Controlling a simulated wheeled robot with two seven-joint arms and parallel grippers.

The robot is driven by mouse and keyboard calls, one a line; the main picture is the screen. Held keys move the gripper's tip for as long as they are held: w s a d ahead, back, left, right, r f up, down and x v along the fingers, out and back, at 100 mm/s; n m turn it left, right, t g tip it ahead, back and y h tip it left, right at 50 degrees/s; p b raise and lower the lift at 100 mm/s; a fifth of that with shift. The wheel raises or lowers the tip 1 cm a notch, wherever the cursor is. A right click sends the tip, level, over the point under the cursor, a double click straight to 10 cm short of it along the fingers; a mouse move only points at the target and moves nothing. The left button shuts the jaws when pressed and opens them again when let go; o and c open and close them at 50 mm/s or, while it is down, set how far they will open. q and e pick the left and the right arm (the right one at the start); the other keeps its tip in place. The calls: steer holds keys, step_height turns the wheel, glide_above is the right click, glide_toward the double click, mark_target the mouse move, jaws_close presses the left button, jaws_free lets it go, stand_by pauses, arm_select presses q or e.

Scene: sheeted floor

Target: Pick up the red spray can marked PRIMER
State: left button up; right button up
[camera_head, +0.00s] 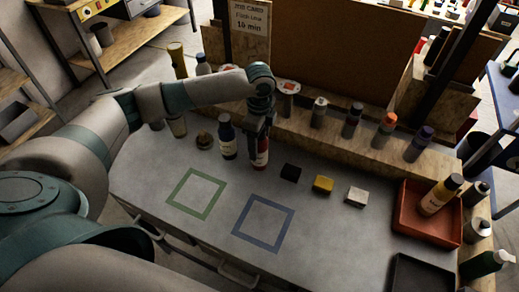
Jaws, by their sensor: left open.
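My right gripper is not in view.
Black (291,172), yellow (323,184) and white (357,196) blocks lie to the right. A red tray (408,222) holds a bottle. Green (183,204) and blue (250,240) square outlines lie in front, empty.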

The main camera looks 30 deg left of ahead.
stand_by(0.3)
arm_select(q)
steer(key=c, duration=1.7)
steer(key=shift+o, duration=0.2)
steer(key=shift+r, duration=0.15)
steer(key=shift+w+r+b, duration=0.1)
steer(key=shift+r+b, duration=0.4)
step_height(320, 180, up, 2)
steer(key=shift+r+b, duration=0.2)
steer(key=shift+b, duration=0.55)
steer(key=s+d+r+b, duration=0.3)
steer(key=s+d+r, duration=0.3)
steer(key=d, duration=0.4)
steer(key=shift+s+r, duration=0.15)
steer(key=shift+r, duration=0.55)
